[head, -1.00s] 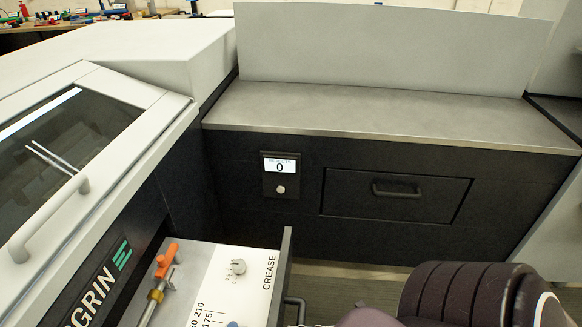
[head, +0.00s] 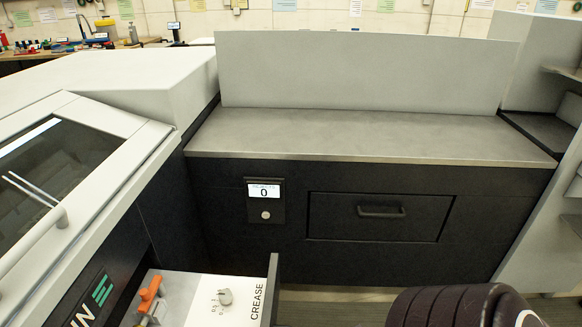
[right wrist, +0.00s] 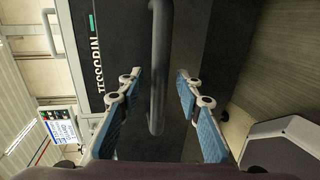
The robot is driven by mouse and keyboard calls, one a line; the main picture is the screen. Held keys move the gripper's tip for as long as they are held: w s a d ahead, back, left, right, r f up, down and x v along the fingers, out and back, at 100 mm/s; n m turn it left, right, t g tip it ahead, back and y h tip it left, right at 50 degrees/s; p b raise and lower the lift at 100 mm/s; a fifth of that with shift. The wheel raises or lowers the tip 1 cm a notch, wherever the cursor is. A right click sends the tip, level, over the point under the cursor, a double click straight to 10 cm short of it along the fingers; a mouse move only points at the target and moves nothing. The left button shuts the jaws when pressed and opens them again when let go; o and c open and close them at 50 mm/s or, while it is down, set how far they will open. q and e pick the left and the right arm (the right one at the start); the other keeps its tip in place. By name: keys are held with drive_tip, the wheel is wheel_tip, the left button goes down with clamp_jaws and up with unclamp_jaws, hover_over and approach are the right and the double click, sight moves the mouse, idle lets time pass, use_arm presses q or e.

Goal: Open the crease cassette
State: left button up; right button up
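The crease cassette (head: 205,289) is a drawer with a white top marked CREASE, a grey knob (head: 225,297) and an orange lever (head: 148,292). It stands out from the dark machine front at the bottom of the head view, and its lower part is cut off. In the right wrist view, my right gripper (right wrist: 158,76) is open, with its blue-padded fingers on either side of a grey bar handle (right wrist: 158,45). A gap shows between the fingers and the bar. My left gripper is in neither view.
A dark cabinet with a closed drawer (head: 380,217) and a display reading 0 (head: 264,192) stands behind the cassette. A grey worktop (head: 365,137) lies above it. A windowed cover (head: 40,160) is at the left. Floor shows at the lower right.

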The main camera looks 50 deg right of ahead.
drive_tip(key=v, duration=1)
drive_tip(key=shift+s, duration=0.15)
drive_tip(key=shift+d+f, duration=0.1)
drive_tip(key=shift+d, duration=0.05)
